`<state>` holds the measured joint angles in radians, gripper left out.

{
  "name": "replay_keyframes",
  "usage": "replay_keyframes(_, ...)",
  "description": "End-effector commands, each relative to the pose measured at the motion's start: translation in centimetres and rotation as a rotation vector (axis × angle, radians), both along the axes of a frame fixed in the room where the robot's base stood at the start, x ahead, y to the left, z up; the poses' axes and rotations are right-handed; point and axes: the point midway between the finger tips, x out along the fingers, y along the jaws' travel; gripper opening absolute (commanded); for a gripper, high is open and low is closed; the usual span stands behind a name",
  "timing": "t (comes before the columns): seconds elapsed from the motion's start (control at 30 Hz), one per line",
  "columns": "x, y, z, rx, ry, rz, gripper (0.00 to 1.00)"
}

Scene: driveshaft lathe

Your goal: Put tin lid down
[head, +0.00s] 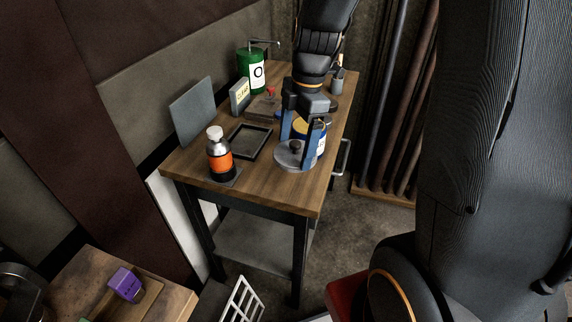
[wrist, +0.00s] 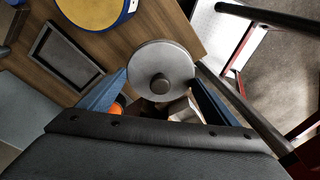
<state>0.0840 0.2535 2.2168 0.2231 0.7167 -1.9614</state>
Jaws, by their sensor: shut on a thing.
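The tin lid (head: 295,155) is a grey metal disc with a round knob, lying level. In the wrist view the lid (wrist: 160,60) sits between the two blue fingers. My gripper (head: 296,146) points down and is shut on the lid. The lid is over the right front part of the wooden table; I cannot tell whether it touches the top. The open tin (head: 322,146) is blue and white with a yellow inside, and stands just behind the lid, partly hidden by the fingers. The wrist view also shows the tin (wrist: 95,12).
A dark square tray (head: 231,152) lies left of the lid. A bottle with an orange band (head: 219,161) stands near the front left. A green can (head: 252,75), a small sign (head: 240,96) and a grey panel (head: 192,111) stand further back. Bare wood (head: 270,188) shows in front.

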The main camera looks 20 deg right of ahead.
Motion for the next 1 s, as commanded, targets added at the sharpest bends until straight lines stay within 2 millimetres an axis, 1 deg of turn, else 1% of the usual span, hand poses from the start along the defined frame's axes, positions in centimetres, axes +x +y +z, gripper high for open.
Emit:
replay_keyframes(0.07,-0.2,0.0,-0.2,0.001,0.002,0.019,0.63)
replay_keyframes(0.17,-0.3,0.0,-1.5,0.001,0.006,0.025,0.63)
replay_keyframes(0.3,-0.3,-0.1,-3.8,0.0,0.005,0.023,0.63)
replay_keyframes(0.4,-0.3,-0.1,-5.0,0.0,0.004,0.02,0.63)
replay_keyframes(0.57,-0.2,0.0,-6.0,0.001,0.002,0.022,0.63)
replay_keyframes(0.8,-0.2,0.1,-8.9,0.001,0.004,0.023,0.63)
replay_keyframes(0.9,-0.2,0.0,-9.6,0.001,0.002,0.022,0.63)
replay_keyframes(1.0,-0.2,0.0,-9.8,0.0,0.001,0.023,0.63)
